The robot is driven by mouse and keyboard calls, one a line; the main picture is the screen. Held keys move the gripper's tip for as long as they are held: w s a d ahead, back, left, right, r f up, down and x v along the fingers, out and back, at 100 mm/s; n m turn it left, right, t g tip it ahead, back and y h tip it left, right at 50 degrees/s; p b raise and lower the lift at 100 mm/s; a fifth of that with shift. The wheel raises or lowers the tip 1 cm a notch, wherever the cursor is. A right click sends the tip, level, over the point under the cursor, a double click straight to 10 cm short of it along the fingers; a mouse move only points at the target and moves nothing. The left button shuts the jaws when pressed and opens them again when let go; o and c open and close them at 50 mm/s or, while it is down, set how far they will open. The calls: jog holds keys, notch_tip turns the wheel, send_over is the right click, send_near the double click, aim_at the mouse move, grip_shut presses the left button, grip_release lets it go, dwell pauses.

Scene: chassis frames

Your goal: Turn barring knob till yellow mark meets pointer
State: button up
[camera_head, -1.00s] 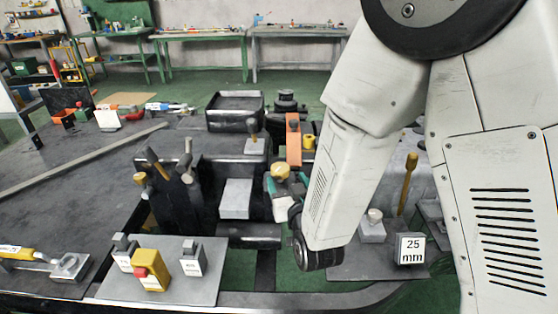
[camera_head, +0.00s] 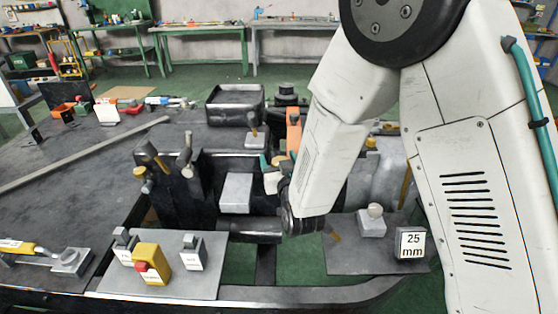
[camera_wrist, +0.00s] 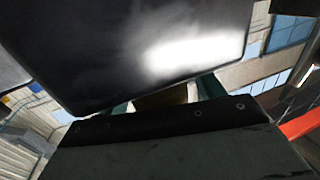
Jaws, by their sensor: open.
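My gripper (camera_head: 268,166) is at the middle of the machine in the head view, partly hidden behind my forearm. Its teal fingers also show in the wrist view (camera_wrist: 167,98), apart, with a dark yellow-brown thing (camera_wrist: 160,99) between or beyond them. I cannot tell whether they touch it or whether it is the barring knob. No yellow mark or pointer can be made out. A large dark glossy surface (camera_wrist: 140,45) fills the upper wrist view. An orange upright part (camera_head: 294,132) stands just behind the gripper in the head view.
Levers (camera_head: 150,155) stand left of a pale grey block (camera_head: 236,194). Green floor shows between.

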jog(key=c, duration=1)
jog(key=shift+m+h, duration=0.3)
jog(key=shift+h, duration=0.1)
jog(key=m+h, duration=0.2)
jog(key=h, duration=0.1)
jog(key=shift+d, duration=0.1)
jog(key=m+h, duration=0.1)
jog(key=h, duration=0.1)
jog(key=m+h, duration=0.1)
jog(key=h, duration=0.1)
jog(key=m+h, duration=0.1)
jog(key=shift+d+m+h, duration=0.3)
jog(key=shift+h, duration=0.1)
jog(key=m+g+h, duration=0.1)
jog(key=h, duration=0.1)
jog(key=m+g+h, duration=0.2)
jog(key=d+m+g+h, duration=0.1)
jog(key=m+h, duration=0.1)
jog(key=h, duration=0.1)
jog(key=shift+s+g, duration=0.3)
jog(key=shift+g, duration=0.1)
jog(key=shift+m+g+h, duration=0.3)
jog(key=shift+m, duration=0.1)
jog(key=o, duration=1)
